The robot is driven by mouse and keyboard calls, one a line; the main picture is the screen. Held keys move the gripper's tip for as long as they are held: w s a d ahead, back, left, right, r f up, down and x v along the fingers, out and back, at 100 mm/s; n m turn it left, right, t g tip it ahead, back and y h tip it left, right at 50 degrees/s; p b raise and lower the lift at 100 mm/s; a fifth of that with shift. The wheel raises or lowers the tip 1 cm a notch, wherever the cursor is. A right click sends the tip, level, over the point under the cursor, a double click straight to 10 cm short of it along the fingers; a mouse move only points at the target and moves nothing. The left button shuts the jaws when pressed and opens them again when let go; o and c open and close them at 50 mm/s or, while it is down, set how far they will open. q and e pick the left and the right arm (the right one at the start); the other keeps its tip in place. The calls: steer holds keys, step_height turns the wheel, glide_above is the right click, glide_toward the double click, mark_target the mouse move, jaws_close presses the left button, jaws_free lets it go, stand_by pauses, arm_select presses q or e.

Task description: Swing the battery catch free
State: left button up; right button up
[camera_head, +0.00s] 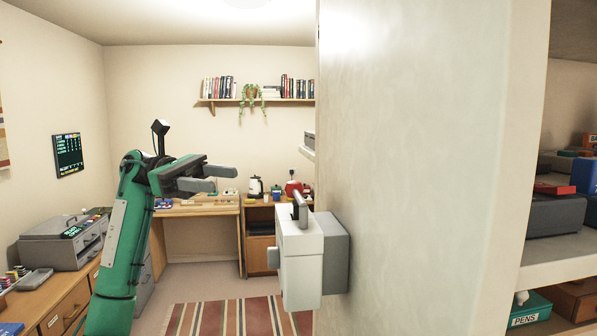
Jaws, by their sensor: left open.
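A white and grey box-shaped unit (300,262) is mounted on the side of the pale wall panel, right of centre. A dark grey lever (301,208) stands nearly upright on its top, and a small grey knob (273,257) sticks out of its left side. I cannot tell for certain which of these parts is the battery catch. My left gripper (223,178) is open and empty, its fingers pointing right. In the picture it is up and to the left of the unit, clearly apart from it. My right gripper is not in view.
The pale wall panel (420,180) fills the right middle. Right of it are shelves (565,255) with boxes. A desk (60,296) with a grey machine stands at left. A wooden table (200,210) and a cabinet (259,243) are at the back. A striped rug (240,316) covers open floor.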

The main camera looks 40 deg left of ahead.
mark_target(286, 186)
arm_select(q)
steer(key=p+x, duration=0.6)
steer(key=x, duration=0.6)
steer(key=shift+d, duration=0.3)
steer(key=shift+w+d+f+p, duration=0.1)
steer(key=shift+w+d+p, duration=0.1)
steer(key=shift+d+p, duration=0.25)
jaws_close()
